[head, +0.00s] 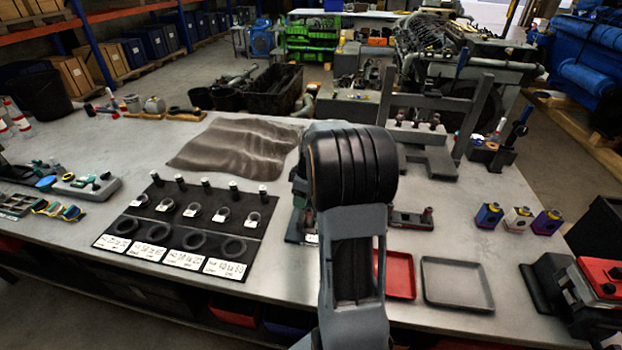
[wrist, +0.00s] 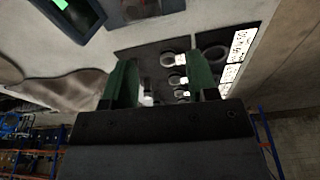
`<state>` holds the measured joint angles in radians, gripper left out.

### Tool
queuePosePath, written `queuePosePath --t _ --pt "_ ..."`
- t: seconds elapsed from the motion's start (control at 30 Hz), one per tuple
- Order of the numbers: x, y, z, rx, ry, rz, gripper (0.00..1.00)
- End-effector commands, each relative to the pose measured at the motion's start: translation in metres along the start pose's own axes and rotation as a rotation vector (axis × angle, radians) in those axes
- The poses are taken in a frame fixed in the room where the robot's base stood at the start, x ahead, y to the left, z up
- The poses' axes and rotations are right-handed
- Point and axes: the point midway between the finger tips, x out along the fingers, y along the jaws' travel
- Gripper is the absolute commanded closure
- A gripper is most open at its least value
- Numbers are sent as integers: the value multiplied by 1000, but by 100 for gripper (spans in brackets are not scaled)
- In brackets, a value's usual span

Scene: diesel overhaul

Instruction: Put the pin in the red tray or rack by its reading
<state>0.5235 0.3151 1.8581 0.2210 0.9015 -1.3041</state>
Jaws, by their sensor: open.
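My arm hides the gripper in the head view.
Rings and white label cards (head: 225,267) lie on the mat. A grey tray (head: 456,283) sits right of the red one. A brown cloth (head: 235,145) lies behind the mat. A grey metal stand (head: 430,150) rises at the back. A red-and-black device (head: 590,290) stands at right.

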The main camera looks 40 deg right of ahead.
Motion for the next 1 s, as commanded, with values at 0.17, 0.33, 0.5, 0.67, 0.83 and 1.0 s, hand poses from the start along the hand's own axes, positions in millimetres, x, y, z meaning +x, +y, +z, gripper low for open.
queuePosePath --t 0.17,0.33,0.5,0.67,0.83,1.0 --pt "4 26 15 -60 8 -18 47" --pt "12 32 20 -77 11 -21 47" --pt "22 31 22 -78 10 -22 47" --pt "36 31 25 -78 10 -21 47" --pt "54 30 28 -78 11 -21 47" --pt "76 30 32 -77 11 -21 47"
